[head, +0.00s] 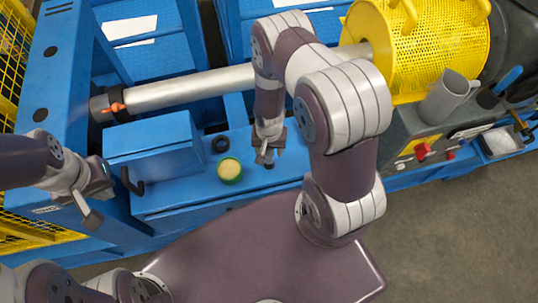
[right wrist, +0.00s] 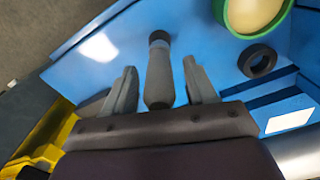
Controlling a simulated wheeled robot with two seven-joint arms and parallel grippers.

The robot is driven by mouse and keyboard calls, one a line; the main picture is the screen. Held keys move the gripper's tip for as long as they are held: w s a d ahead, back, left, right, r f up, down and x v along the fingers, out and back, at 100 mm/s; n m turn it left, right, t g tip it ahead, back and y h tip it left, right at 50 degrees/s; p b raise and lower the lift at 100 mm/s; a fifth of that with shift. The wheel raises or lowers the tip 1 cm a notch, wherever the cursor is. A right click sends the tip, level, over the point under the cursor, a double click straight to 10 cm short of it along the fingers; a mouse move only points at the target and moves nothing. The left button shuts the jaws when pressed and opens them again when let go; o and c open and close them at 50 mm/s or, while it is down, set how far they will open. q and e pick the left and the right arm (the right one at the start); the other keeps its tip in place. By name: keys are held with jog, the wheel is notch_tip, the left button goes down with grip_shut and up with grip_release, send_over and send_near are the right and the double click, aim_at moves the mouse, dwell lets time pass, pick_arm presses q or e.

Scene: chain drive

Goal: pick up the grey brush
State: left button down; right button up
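The grey brush (right wrist: 159,78) shows in the right wrist view as a grey rounded handle with a dark band, over the blue surface. It lies between the two fingers of my right gripper (right wrist: 160,88), with a visible gap on each side. The right gripper is open around it. In the head view my right gripper (head: 265,155) is low over the blue bench; only a small dark end of the brush (head: 269,166) shows below it, the rest is hidden. My left gripper (head: 97,205) is at the left, away from the brush; its finger opening is unclear.
A green-rimmed tin (head: 230,170) with pale yellow contents and a black ring (head: 221,144) stand close left of my right gripper. A blue box (head: 155,147) is further left. A grey mug (head: 447,97) and a metal tray (head: 501,143) are at the right.

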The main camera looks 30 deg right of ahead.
grip_shut()
